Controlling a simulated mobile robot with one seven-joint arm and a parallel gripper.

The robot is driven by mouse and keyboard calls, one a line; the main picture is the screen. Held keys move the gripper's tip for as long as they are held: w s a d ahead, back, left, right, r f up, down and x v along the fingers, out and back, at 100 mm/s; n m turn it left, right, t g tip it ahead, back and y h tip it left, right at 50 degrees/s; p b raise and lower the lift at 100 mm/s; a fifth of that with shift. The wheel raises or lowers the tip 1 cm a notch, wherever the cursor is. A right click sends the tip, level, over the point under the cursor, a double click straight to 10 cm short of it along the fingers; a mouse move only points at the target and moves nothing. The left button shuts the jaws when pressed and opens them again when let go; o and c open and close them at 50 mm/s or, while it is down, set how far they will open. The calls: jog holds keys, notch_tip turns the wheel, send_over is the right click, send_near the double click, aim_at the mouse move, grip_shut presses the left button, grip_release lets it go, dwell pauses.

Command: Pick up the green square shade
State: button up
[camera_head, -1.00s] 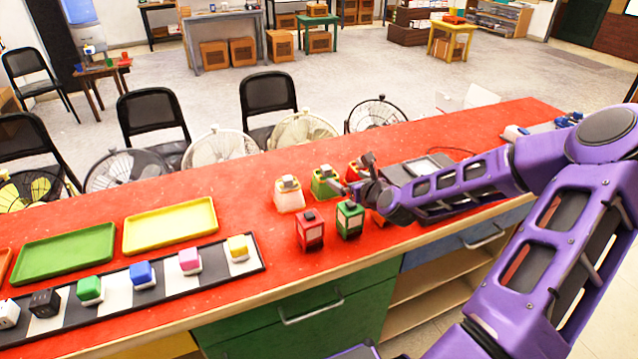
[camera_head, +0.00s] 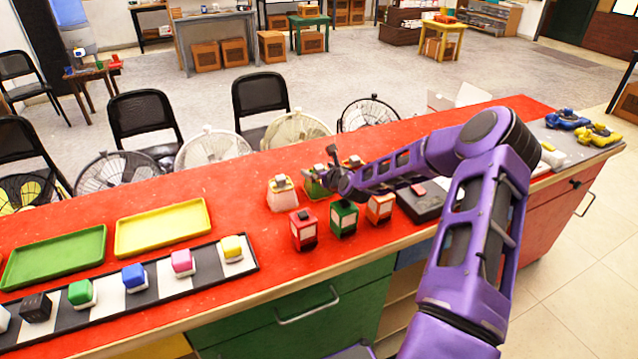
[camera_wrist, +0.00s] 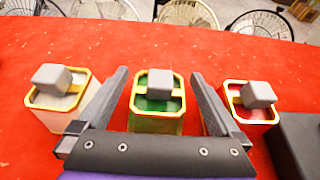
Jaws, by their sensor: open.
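A green square shade (camera_wrist: 157,124) with a yellow rim and a grey knob stands in the middle of the wrist view. In the head view this green shade (camera_head: 316,188) is in the back row, partly hidden by my gripper (camera_head: 335,164). In the wrist view my gripper (camera_wrist: 158,80) is open, with one finger on each side of the green shade. I cannot tell if the fingers touch it. A second green lantern-like piece (camera_head: 343,218) stands in front of it.
A white shade (camera_wrist: 62,110) stands left of the green one and a red shade (camera_wrist: 252,112) right, both close to my fingers. Red (camera_head: 303,230) and orange (camera_head: 380,208) pieces stand in the front row. A dark box (camera_head: 422,204) lies to the right.

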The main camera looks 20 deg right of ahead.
jog(key=x, duration=0.3)
jog(key=shift+w+a+f, duration=0.1)
jog(key=c, duration=1.3)
